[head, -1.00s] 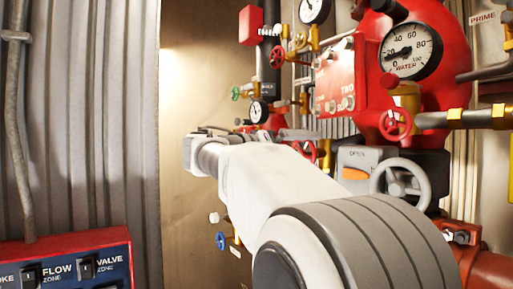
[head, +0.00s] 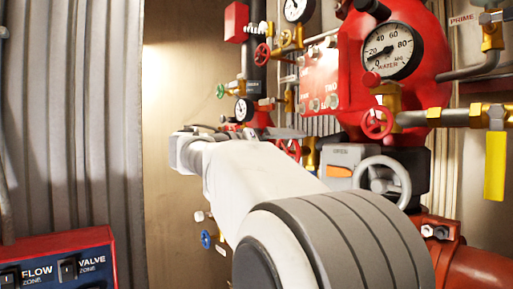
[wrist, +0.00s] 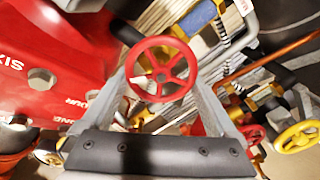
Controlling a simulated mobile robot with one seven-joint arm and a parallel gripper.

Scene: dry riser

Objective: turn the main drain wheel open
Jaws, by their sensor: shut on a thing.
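A red handwheel with spokes (wrist: 161,68) sits in the middle of the wrist view. The two grey fingers of my gripper (wrist: 162,78) reach up on either side of it and are shut on its rim. In the head view a red wheel (head: 289,150) shows just past my forearm, partly hidden by it, and it seems to be the same one. My gripper is mostly hidden behind my arm there. I cannot read a label on this wheel.
A large red body with a water gauge (head: 393,50) stands at the right. A red switch panel (head: 60,262) is at lower left. Bare wall lies left of the pipes.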

